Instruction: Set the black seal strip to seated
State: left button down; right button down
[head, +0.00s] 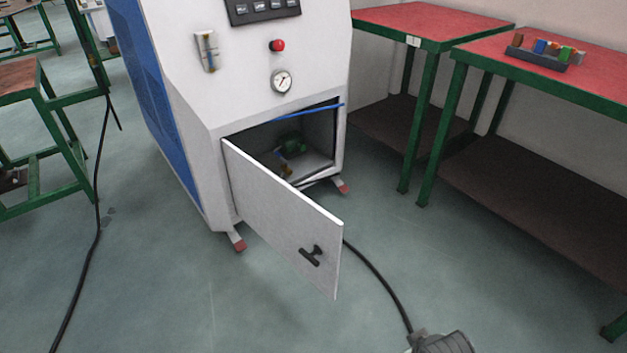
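The white generator cabinet (245,95) stands in the middle of the head view. Its lower door (280,215) is swung open toward me, with a black T-shaped handle (312,256) on its face. The open compartment (318,150) holds a small green part (291,143) and brownish fittings. A blue strip (308,111) runs slantwise across the top of the opening, its right end reaching past the frame. I cannot pick out a black seal strip for certain; a thin dark line shows along the lower edge of the opening.
Red-topped green tables (430,22) stand at the right, one bearing a dark tray (537,59) of coloured blocks. Another cable lies at left. Floor before the door is clear.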

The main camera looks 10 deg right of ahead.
aim_at(307, 183)
jog(key=l+u, duration=0.8)
jog(key=u, duration=0.2)
jog(key=l+u, duration=0.15)
jog(key=l, duration=0.45)
jog(key=k+l+u, duration=0.15)
jog(key=l, duration=0.4)
jog(key=k+l, duration=0.1)
jog(key=l, duration=0.3)
jog(key=k+l, duration=0.1)
jog(key=l, duration=0.25)
jog(key=k+l, duration=0.1)
jog(key=l, duration=0.3)
jog(key=u, duration=0.05)
